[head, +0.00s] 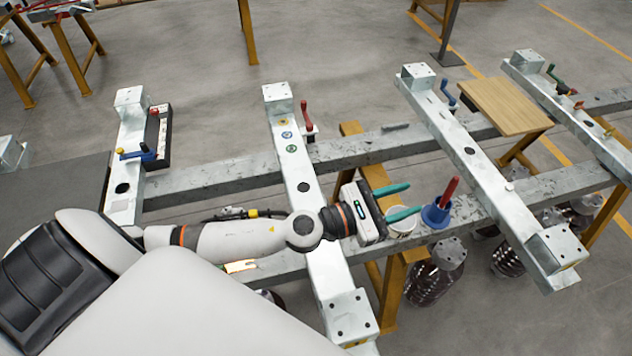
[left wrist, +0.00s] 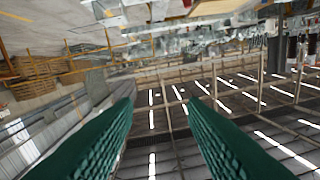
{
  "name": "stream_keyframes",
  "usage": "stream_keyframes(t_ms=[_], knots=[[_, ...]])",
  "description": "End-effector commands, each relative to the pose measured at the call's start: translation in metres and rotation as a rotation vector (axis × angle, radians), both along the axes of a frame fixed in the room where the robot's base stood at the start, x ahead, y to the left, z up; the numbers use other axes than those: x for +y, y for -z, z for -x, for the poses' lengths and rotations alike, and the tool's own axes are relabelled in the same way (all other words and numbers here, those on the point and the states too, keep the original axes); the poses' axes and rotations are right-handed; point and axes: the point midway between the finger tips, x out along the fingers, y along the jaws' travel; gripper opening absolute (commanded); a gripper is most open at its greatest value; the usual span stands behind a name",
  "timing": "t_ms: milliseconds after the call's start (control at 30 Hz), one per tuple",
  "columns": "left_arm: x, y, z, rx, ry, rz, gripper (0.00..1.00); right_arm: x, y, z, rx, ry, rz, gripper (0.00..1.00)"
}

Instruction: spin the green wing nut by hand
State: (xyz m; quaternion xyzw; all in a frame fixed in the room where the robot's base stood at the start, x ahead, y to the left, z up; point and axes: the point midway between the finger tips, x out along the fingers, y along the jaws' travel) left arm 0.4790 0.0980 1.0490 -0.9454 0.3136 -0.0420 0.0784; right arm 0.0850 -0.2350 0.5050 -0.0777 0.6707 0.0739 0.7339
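A small green item (head: 291,148), too small to identify surely as the wing nut, sits on top of the middle grey beam (head: 303,187), in line with a blue one (head: 286,134) and a yellow one (head: 283,121). A green handle (head: 552,70) also stands on the far right beam. My left gripper (head: 408,199) reaches right past the middle beam, its green fingers spread apart and nothing between them. In the left wrist view the two fingers (left wrist: 160,105) are wide apart, with only distant floor and frames between. My right gripper is not in view.
A white cup (head: 402,226) is close to the lower finger. A blue holder (head: 436,215) with a red handle stands just right of it. A red lever (head: 306,115) is beside the middle beam. A wooden board (head: 506,106) lies at the right.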

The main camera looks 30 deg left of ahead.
Motion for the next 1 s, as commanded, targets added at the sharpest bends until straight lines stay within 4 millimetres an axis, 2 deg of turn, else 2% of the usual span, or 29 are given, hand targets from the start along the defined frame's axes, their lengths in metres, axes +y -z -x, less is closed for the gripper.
stream_keyframes(t_ms=[33, 100, 167, 200, 267, 300, 433, 533, 600, 667, 867, 1000], knots=[[-0.007, 0.002, 0.007, -0.151, 0.115, -0.244, 0.38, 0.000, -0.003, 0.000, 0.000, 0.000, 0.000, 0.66], [-0.011, 0.017, 0.021, -0.365, 0.281, -0.577, 0.38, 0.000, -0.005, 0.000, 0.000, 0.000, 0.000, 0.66], [-0.004, 0.035, 0.032, -0.545, 0.429, -0.856, 0.38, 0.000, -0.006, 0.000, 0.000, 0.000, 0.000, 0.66], [0.007, 0.050, 0.038, -0.661, 0.533, -1.039, 0.38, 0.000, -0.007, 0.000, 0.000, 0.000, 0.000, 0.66], [0.031, 0.073, 0.045, -0.823, 0.699, -1.299, 0.38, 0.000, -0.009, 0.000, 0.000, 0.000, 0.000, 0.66], [0.051, 0.086, 0.048, -0.921, 0.813, -1.455, 0.38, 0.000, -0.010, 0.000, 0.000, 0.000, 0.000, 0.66], [0.126, 0.116, 0.052, -1.153, 1.181, -1.850, 0.38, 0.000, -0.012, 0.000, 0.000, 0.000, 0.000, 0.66], [0.173, 0.125, 0.053, -1.248, 1.412, -2.019, 0.38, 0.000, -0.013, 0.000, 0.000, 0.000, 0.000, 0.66], [0.194, 0.128, 0.053, -1.282, 1.523, -2.081, 0.38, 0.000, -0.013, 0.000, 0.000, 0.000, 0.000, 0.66], [0.205, 0.129, 0.053, -1.299, 1.580, -2.110, 0.38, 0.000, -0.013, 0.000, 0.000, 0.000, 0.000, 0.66], [0.205, 0.145, 0.048, -1.309, 1.613, -2.119, 0.38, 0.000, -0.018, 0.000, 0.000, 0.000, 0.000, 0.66], [0.199, 0.168, 0.040, -1.309, 1.609, -2.118, 0.38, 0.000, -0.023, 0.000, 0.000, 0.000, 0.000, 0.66]])
